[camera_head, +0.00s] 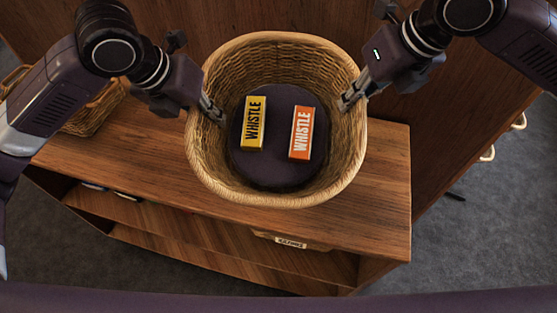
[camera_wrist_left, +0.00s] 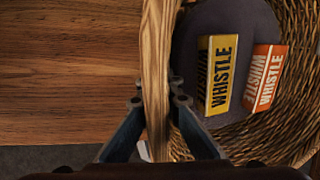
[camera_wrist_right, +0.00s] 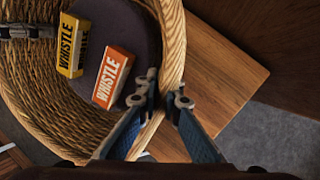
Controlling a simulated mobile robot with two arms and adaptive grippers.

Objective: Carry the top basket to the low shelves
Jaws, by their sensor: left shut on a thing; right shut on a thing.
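A round wicker basket (camera_head: 277,197) with a dark cloth bottom is over the top of a low wooden shelf unit (camera_head: 385,170); I cannot tell whether it rests on it or hangs just above. Inside lie a yellow WHISTLE box (camera_head: 254,124) and an orange WHISTLE box (camera_head: 302,133). My left gripper (camera_head: 213,110) is shut on the basket's left rim, which passes between its fingers in the left wrist view (camera_wrist_left: 160,100). My right gripper (camera_head: 347,101) is shut on the right rim, also seen in the right wrist view (camera_wrist_right: 162,100). The basket looks about level.
Another wicker basket (camera_head: 95,110) stands at the left on the unit's top, partly behind my left arm. Lower shelves (camera_head: 220,236) open at the front, with a labelled item (camera_head: 290,242) inside. Tall wooden panelling (camera_head: 220,20) stands behind. Grey floor (camera_head: 130,255) is clear in front.

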